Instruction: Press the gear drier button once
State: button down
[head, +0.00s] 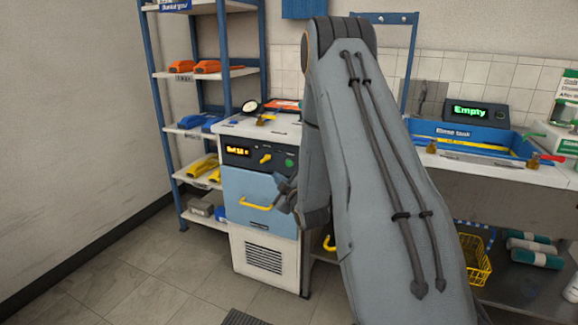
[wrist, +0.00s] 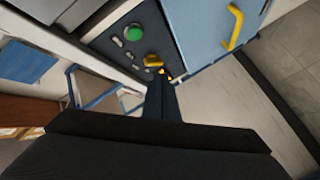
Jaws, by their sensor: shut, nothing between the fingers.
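The gear drier (head: 262,205) is a white cabinet with a blue drawer front and a yellow handle. Its dark control panel (head: 258,156) has a small lit orange display, a yellow knob (head: 265,159) and a round green button (head: 289,161). In the wrist view the green button (wrist: 134,33) is at the upper left of the panel, with the yellow knob (wrist: 153,60) below it. My gripper (wrist: 163,82) is shut and empty, its fingertips pointing at the panel near the yellow knob. In the head view my gripper (head: 285,190) is in front of the drier, below the panel. I cannot tell whether it touches anything.
A blue shelf rack (head: 160,115) with orange, blue and yellow items stands left of the drier. A blue rinse tank (head: 460,135) with a display reading "Empty" is at the right. A yellow basket (head: 474,262) sits below it. The floor at the front left is clear.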

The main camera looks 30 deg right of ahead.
jog(key=shift+w+d+b, duration=0.3)
jog(key=shift+w+d, duration=0.45)
jog(key=shift+d, duration=0.25)
jog(key=shift+w+d+b, duration=0.35)
jog(key=shift+w+d, duration=0.4)
jog(key=shift+d, duration=0.2)
jog(key=shift+w+d+b, duration=0.3)
jog(key=shift+w+d, duration=0.45)
jog(key=shift+d, duration=0.25)
jog(key=shift+w+d, duration=0.1)
jog(key=shift+w+d, duration=0.1)
jog(key=shift+d, duration=0.15)
jog(key=shift+w+d, duration=0.3)
jog(key=shift+d, duration=0.05)
dwell(0.9)
jog(key=shift+a, duration=0.1)
jog(key=shift+s+a, duration=0.55)
jog(key=shift+a, duration=0.05)
jog(key=shift+s+a+p, duration=0.4)
jog(key=shift+s+a, duration=0.4)
jog(key=shift+a, duration=0.2)
jog(key=shift+s+a+p, duration=0.4)
jog(key=shift+s+a, duration=0.35)
jog(key=shift+a, duration=0.25)
